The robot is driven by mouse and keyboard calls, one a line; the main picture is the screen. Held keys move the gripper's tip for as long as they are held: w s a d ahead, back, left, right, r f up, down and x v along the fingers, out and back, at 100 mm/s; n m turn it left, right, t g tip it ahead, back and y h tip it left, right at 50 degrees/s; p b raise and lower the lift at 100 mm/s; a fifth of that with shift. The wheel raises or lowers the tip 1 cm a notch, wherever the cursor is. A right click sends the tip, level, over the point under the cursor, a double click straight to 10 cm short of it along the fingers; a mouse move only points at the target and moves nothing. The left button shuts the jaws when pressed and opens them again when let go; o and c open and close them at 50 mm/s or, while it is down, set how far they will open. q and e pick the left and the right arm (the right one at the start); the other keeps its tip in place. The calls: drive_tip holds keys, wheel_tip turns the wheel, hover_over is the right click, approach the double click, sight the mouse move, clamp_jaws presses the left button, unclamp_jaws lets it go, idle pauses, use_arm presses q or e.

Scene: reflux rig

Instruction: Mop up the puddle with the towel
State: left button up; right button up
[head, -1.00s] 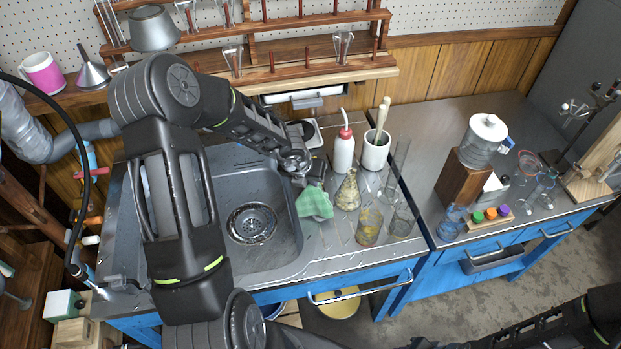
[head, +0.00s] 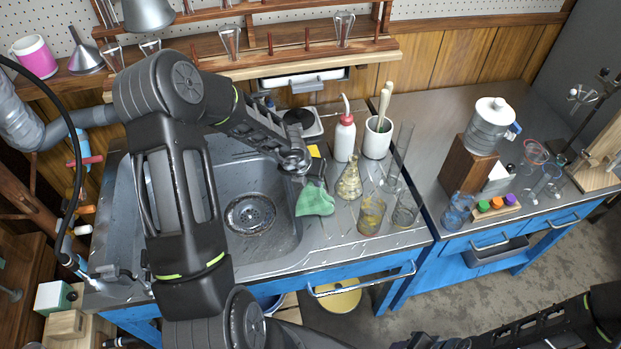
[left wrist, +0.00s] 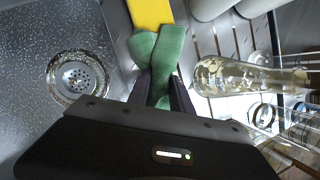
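The green towel (head: 315,200) hangs bunched from my left gripper (head: 304,178) at the right rim of the sink, beside the ribbed drainboard. In the left wrist view the towel (left wrist: 168,52) is pinched between the two dark fingers of the left gripper (left wrist: 160,88), with a yellow sponge-like block (left wrist: 152,12) just beyond it. I cannot make out a clear puddle edge; the metal around the towel is shiny. My right arm enters at the lower right; its gripper end (head: 425,342) is cut off by the bottom edge, and its fingers are not clear.
A conical flask (head: 349,180), a beaker with yellowish residue (head: 371,214) and another clear beaker (head: 405,211) stand close right of the towel. A white wash bottle (head: 344,140) and a mortar with pestle (head: 377,138) stand behind. The sink basin (head: 235,180) is empty.

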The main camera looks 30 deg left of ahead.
use_arm(q)
drive_tip(key=o, duration=1)
drive_tip(key=shift+c, duration=0.2)
drive_tip(key=shift+f, duration=0.2)
drive_tip(key=shift+f+b, duration=0.75)
drive_tip(key=shift+b, duration=0.05)
drive_tip(key=shift+r, duration=0.1)
drive_tip(key=shift+c, duration=1.3)
clamp_jaws()
